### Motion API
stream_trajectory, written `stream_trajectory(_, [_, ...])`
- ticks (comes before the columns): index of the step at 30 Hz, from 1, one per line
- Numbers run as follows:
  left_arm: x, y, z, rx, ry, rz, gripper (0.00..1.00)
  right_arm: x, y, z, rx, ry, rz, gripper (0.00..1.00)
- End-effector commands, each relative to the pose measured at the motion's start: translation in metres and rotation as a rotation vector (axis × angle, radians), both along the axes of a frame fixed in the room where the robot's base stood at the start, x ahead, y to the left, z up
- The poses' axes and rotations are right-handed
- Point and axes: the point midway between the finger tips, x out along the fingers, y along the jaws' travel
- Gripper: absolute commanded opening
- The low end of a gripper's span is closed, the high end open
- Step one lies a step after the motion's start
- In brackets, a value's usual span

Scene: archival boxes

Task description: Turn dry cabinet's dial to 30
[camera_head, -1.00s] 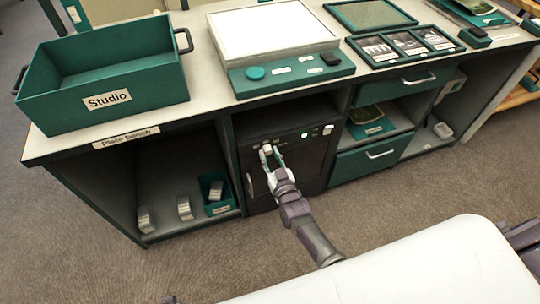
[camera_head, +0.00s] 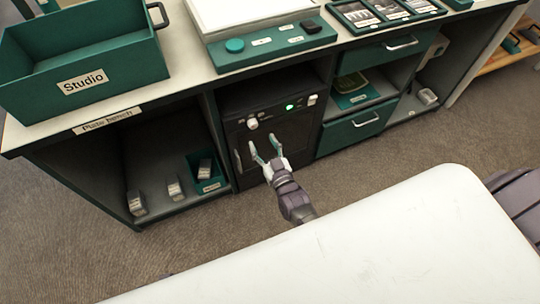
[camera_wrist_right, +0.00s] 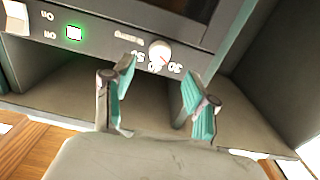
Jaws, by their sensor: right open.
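The dry cabinet (camera_head: 286,134) is a dark unit under the bench, with a control strip along its top. Its white round dial (camera_head: 252,123) is at the strip's left in the head view. In the right wrist view the dial (camera_wrist_right: 160,53) appears beyond the fingertips, with numbers around it and a small red mark near the 30; the exact setting is hard to read. My right gripper (camera_head: 265,146) is open and empty, in front of the cabinet door just below the dial. Its fingers (camera_wrist_right: 154,85) are apart and clear of the dial. My left gripper is not in view.
A lit green indicator (camera_head: 289,107) and a white switch (camera_head: 312,99) sit right of the dial. A vertical handle (camera_head: 238,160) is at the door's left. Bench shelves and drawers flank the cabinet. A green Studio box (camera_head: 85,75) stands on top. Floor in front is open.

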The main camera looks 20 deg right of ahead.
Motion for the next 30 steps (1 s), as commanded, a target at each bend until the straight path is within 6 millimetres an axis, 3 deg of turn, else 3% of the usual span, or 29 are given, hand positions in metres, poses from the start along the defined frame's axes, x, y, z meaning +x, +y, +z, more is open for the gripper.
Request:
stream_trajectory(3, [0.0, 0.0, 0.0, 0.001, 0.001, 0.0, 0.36, -0.026, -0.001, -0.001, 0.0, 0.001, 0.0, 0.57])
stream_trajectory(10, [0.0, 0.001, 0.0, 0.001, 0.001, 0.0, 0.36, -0.054, -0.002, 0.0, 0.0, 0.0, 0.001, 0.57])
stream_trajectory(30, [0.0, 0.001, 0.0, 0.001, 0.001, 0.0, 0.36, -0.059, -0.002, -0.001, -0.001, 0.005, 0.002, 0.57])
